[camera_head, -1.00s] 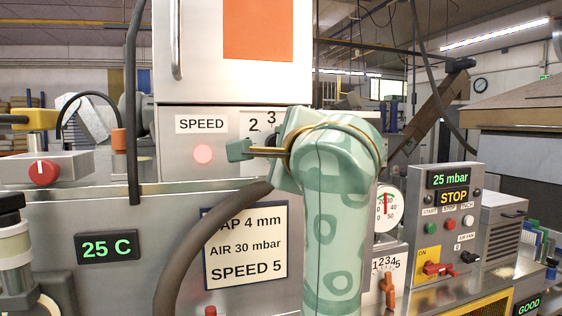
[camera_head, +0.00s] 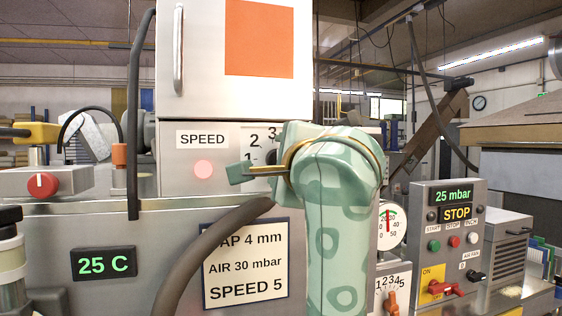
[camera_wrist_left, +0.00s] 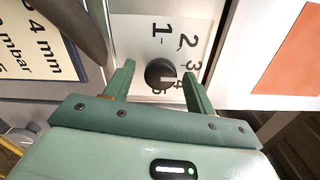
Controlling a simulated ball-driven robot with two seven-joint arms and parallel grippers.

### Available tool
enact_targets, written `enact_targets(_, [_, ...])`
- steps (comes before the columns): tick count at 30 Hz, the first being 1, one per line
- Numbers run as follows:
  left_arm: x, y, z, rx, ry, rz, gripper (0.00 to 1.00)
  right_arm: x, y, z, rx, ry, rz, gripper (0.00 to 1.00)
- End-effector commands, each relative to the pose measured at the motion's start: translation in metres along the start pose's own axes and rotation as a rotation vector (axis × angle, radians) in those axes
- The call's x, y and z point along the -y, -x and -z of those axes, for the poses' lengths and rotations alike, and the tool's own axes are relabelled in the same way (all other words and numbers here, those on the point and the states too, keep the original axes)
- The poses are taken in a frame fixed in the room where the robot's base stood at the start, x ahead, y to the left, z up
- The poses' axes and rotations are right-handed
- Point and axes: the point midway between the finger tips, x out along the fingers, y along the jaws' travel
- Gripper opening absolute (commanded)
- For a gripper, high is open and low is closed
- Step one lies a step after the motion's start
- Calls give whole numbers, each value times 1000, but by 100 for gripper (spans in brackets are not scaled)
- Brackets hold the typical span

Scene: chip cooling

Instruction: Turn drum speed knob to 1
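The drum speed knob (camera_wrist_left: 160,73) is a dark round knob on a white dial plate (camera_wrist_left: 152,20) with numbers around it. It lies between the two fingers of my left gripper (camera_wrist_left: 159,70), which are apart, with a gap on each side. The numbers 1, 2, 3 and 4 show; the 5 is partly covered. I cannot tell clearly where the knob points. In the head view the left gripper (camera_head: 240,172) is in front of the dial plate (camera_head: 255,143), right of the SPEED label (camera_head: 203,139), and hides most of the knob. My right gripper is not in view.
A pink lamp (camera_head: 203,169) sits under the SPEED label. A dark hose (camera_head: 205,255) curves below the gripper, across a sign (camera_head: 245,291) reading SPEED 5. A 25 mbar STOP panel (camera_head: 448,240) and a gauge (camera_head: 391,224) stand at the right.

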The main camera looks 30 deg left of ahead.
Motion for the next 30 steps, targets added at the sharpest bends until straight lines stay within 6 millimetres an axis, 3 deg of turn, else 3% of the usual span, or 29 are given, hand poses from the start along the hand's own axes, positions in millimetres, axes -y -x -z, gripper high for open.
enact_targets(6, [0, 2, 0, -1, -1, 0, 56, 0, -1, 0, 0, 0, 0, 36])
enact_targets(10, [-1, 18, 2, -4, 2, 0, 56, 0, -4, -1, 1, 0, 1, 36])
enact_targets(24, [2, 137, 0, -1, 1, 4, 56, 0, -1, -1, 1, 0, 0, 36])
enact_targets(30, [1, 159, 0, 0, -1, 0, 56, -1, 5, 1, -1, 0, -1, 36])
